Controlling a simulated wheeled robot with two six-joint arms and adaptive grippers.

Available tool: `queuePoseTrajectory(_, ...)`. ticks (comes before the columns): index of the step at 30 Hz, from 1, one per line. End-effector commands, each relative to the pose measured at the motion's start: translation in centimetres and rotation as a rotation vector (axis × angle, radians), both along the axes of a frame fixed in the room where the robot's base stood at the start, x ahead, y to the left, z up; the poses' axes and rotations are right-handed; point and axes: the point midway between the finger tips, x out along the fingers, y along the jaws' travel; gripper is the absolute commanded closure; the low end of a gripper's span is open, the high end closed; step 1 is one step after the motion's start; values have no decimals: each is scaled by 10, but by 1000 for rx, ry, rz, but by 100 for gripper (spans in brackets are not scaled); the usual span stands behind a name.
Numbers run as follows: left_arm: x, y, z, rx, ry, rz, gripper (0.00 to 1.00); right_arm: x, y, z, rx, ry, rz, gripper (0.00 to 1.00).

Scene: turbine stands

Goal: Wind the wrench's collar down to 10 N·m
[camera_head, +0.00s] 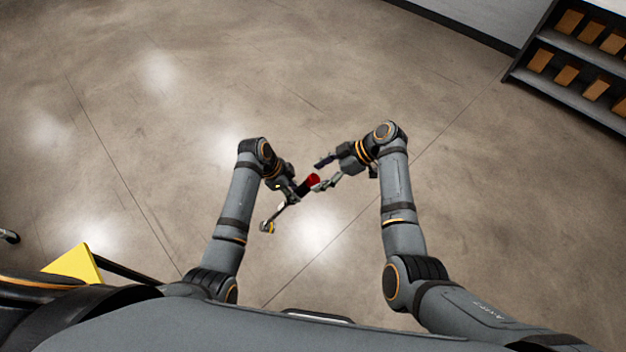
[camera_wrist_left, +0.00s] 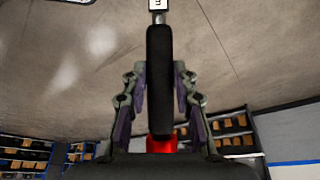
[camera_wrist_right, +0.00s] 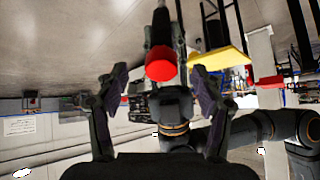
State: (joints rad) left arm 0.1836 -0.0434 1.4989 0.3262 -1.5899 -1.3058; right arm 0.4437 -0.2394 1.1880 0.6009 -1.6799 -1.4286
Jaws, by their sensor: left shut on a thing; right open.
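The wrench has a black handle (camera_wrist_left: 160,75), a metal shaft with a small white marking window (camera_wrist_left: 158,4) and a red collar (camera_head: 313,180) at its end. My left gripper (camera_head: 292,193) is shut on the black handle and holds it in the air, tilted, its head (camera_head: 267,227) toward my body. The collar shows partly in the left wrist view (camera_wrist_left: 162,146). My right gripper (camera_head: 325,176) is open and faces the collar end-on. In the right wrist view, the collar (camera_wrist_right: 160,64) lies centred between the open fingers, with gaps at both sides. I cannot read the setting.
Bare concrete floor (camera_head: 300,80) lies beneath and ahead of my arms. A dark shelf (camera_head: 565,50) with several orange-brown boxes stands at the far right. A yellow piece (camera_head: 75,264) is at the lower left, near my body.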

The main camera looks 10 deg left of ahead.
Motion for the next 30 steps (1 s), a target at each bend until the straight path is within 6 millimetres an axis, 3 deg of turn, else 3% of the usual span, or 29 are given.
queuePoseTrajectory(7,1,0,1,-1,-4,0,100,1,-2,3,0,0,0,32)
queuePoseTrajectory(21,1,0,1,-1,-4,0,100,6,-23,36,0,-1,-1,32)
queuePoseTrajectory(30,1,0,1,-1,-4,0,100,6,-27,42,-1,1,1,32)
